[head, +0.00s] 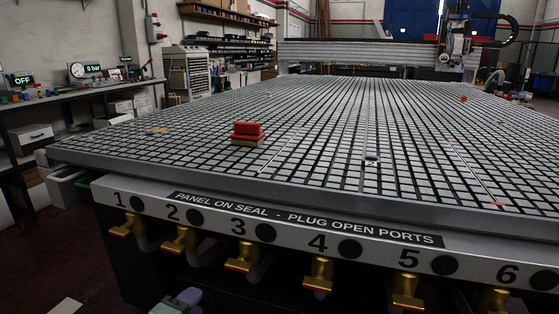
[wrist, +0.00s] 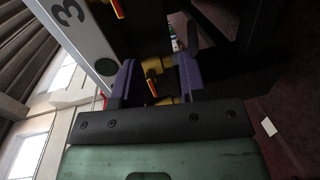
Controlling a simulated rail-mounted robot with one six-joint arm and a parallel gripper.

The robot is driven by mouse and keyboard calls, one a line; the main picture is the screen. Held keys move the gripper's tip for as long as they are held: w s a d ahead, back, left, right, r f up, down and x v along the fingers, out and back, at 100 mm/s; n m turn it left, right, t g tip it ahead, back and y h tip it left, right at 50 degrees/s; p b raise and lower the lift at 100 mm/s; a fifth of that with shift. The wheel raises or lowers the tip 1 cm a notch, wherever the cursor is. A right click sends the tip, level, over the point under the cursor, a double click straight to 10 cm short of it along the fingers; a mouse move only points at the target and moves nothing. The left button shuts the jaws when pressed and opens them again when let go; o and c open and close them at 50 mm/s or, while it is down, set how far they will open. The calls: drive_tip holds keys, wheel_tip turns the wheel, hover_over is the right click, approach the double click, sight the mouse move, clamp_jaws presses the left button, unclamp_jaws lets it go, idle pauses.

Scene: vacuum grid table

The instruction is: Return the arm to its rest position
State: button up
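My gripper (wrist: 157,72) shows in the wrist view with two purple fingers standing apart. A yellow part with a red-orange edge (wrist: 153,84) shows in the gap between them; I cannot tell its distance from the fingers. In the head view only a small purple and grey-green piece of my gripper (head: 182,300) shows at the bottom edge, below the table front, under the yellow valve handle at port 2 (head: 180,241). It looks apart from that handle. Most of my arm is out of view.
The grid table (head: 330,120) fills the head view. A red block stack (head: 247,131) sits on it. Numbered valve handles, such as the one at port 3 (head: 243,257), stick out along its front. A bench with gauges (head: 85,70) stands at left.

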drive_tip(key=d+r+m+g+p, duration=0.3)
drive_tip(key=d+m+g+p, duration=0.2)
drive_tip(key=d+g+p, duration=0.65)
drive_tip(key=w+d+r+m+g+y+p, duration=0.2)
drive_tip(key=d+r+m+p, duration=0.6)
drive_tip(key=d+r+p, duration=1.7)
drive_tip(key=g+y+p, duration=0.2)
drive_tip(key=y+p, duration=0.1)
drive_tip(key=p, duration=0.3)
drive_tip(key=shift+d+m, duration=0.2)
drive_tip(key=shift+m, duration=0.2)
